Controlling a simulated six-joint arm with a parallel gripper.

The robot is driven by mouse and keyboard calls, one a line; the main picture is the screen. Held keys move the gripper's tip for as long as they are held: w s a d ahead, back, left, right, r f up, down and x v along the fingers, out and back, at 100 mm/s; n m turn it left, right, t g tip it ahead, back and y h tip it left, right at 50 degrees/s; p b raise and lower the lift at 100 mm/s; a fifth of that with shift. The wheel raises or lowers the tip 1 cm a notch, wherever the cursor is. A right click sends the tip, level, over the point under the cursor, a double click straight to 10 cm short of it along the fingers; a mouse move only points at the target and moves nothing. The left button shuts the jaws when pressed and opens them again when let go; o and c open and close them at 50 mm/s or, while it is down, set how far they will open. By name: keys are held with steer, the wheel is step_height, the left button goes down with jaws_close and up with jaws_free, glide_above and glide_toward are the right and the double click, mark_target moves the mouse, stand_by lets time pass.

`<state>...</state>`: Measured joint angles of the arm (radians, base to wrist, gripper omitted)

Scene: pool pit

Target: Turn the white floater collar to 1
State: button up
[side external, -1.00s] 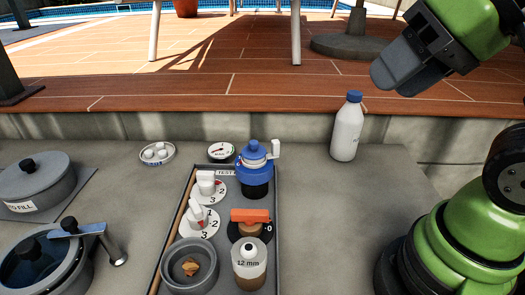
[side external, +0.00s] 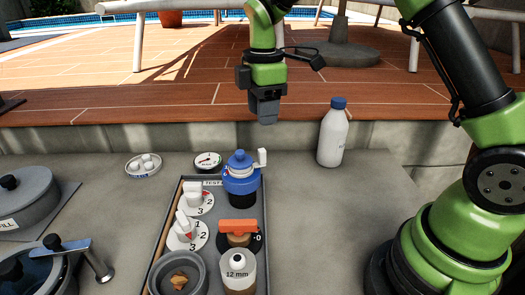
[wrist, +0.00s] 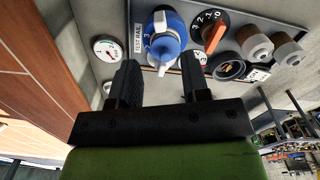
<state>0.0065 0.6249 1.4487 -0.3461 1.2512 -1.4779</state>
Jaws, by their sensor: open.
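The floater (side external: 241,182) stands upright at the far end of the grey tray in the side view, with a blue cap, a white collar (side external: 240,171) and a white lever (side external: 262,157) sticking up at its right.
The tray (side external: 268,235) also holds two white knobs (side external: 192,192) on numbered discs, an orange handle (side external: 237,227) and cups. A gauge (side external: 208,161) and white bottle (side external: 333,135) stand near. Pots (side external: 28,198) are at left. Concrete right of the tray is clear.

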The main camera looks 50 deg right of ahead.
mark_target(262, 150)
step_height(262, 150, down, 10)
steer(key=shift+f, duration=0.1)
stand_by(0.4)
jaws_close()
